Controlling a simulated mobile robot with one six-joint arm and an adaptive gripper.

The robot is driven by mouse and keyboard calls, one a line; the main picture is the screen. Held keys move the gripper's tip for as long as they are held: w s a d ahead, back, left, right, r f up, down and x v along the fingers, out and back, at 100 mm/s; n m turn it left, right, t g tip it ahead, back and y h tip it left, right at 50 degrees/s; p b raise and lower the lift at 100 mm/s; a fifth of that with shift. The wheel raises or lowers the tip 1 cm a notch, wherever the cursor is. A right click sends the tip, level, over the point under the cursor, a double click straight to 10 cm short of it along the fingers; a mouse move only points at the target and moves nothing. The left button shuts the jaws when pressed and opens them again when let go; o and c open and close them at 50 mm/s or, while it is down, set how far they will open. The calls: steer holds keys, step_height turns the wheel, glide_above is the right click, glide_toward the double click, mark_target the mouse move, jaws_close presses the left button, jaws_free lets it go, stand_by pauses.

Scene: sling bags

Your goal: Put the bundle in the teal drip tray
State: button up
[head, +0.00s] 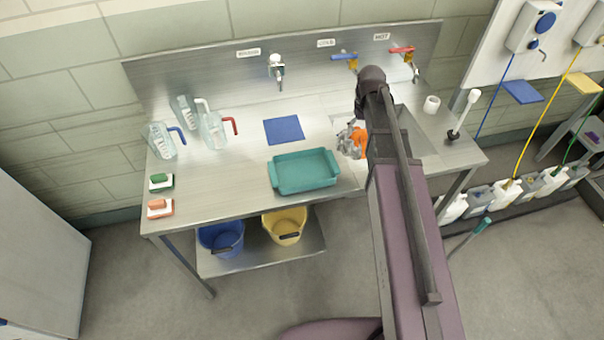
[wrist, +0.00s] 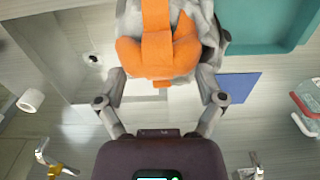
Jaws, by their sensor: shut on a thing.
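The bundle (head: 359,136) is a grey cloth thing with a wide orange band. In the wrist view the bundle (wrist: 158,50) lies between the two fingers of my gripper (wrist: 164,76), which is shut on it. In the head view my gripper (head: 347,139) is partly hidden by my arm and sits at the left part of the sink, right of the tray. The teal drip tray (head: 304,187) lies on the steel counter and looks empty. Part of the tray (wrist: 250,46) shows at the top right of the wrist view.
The sink basin (head: 418,140) is partly behind my arm. A blue cloth (head: 284,130) lies behind the tray. A white cup (head: 431,104) is at the right. Taps (head: 345,57) line the back.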

steer(key=s+a+n, duration=0.2)
steer(key=a+n, duration=0.2)
steer(key=a, duration=1.3)
steer(key=shift+s+a+f+n+b, duration=0.15)
steer(key=shift+s+f+n+b, duration=0.15)
steer(key=shift+n, duration=0.1)
steer(key=shift+f, duration=0.15)
step_height(320, 180, down, 6)
steer(key=b, duration=0.6)
steer(key=shift+f+b, duration=1.9)
steer(key=shift+b, duration=0.15)
steer(key=shift+f, duration=0.1)
steer(key=o, duration=1)
steer(key=shift+r, duration=0.2)
